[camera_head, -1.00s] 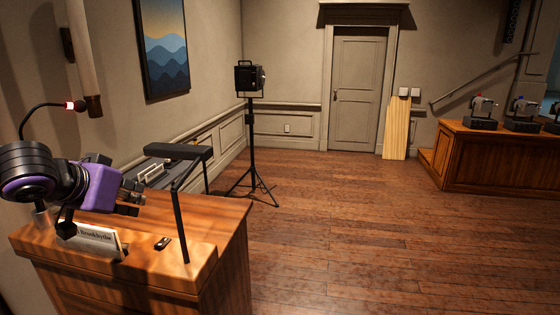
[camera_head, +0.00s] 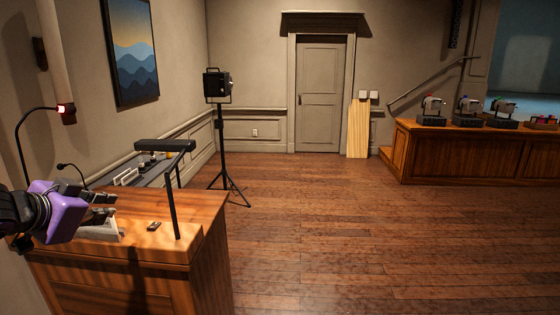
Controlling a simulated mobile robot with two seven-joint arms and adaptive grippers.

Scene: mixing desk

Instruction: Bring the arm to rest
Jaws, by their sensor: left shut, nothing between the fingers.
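My left arm comes in from the left edge with a purple wrist section. My left gripper (camera_head: 101,207) is dark, points to the right and is shut with nothing between its fingers. It is above the wooden desk (camera_head: 205,205), in front of a pale name plate (camera_head: 106,231) that it partly hides. My right gripper is not in the view.
A small dark object (camera_head: 153,226) lies on the desk. A mixing console (camera_head: 150,168) is behind. A spotlight on a tripod (camera_head: 218,85) stands beyond. The wooden floor (camera_head: 370,240) to the right is clear.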

